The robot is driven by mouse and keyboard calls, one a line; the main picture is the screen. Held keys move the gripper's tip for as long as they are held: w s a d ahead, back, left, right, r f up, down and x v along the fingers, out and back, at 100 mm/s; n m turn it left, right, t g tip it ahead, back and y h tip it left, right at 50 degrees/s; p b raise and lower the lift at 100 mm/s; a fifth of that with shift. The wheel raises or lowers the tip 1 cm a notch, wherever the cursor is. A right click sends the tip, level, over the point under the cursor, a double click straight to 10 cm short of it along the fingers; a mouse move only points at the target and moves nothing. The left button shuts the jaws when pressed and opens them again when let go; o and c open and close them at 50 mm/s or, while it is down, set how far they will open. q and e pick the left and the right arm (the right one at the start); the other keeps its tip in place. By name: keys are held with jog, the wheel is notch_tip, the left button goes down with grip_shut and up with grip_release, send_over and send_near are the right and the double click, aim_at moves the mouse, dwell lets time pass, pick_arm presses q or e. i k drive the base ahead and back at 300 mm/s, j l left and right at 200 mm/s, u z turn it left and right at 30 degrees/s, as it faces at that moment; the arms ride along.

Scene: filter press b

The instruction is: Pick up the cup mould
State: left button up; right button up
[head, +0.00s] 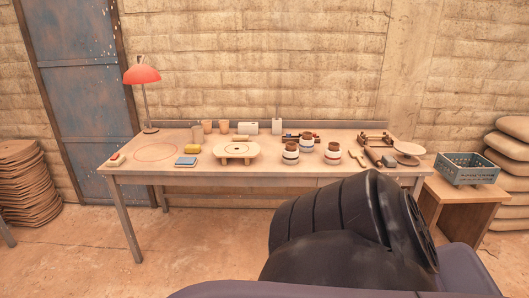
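I cannot tell for certain which thing is the cup mould. A small grey-beige upright cylinder (197,134) stands left of the middle of the table, just behind a yellow sponge-like block (192,149). Two tan cups (223,127) stand behind it near the back edge. Three brown-and-white banded pots stand right of the middle: a left one (291,155), a back one (307,146) and a right one (332,156). Neither of my grippers shows. A dark part of my own arm fills the lower right foreground and covers some of the table's front edge.
The wooden table (230,173) also bears a red lamp (142,76), a low round-topped stand (236,151), white containers (248,128), a blue-grey block (186,161) and a wooden rack (374,139). A blue crate (467,170) sits on a side table.

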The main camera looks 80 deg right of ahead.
aim_at(331, 158)
jog(key=z, duration=3.05)
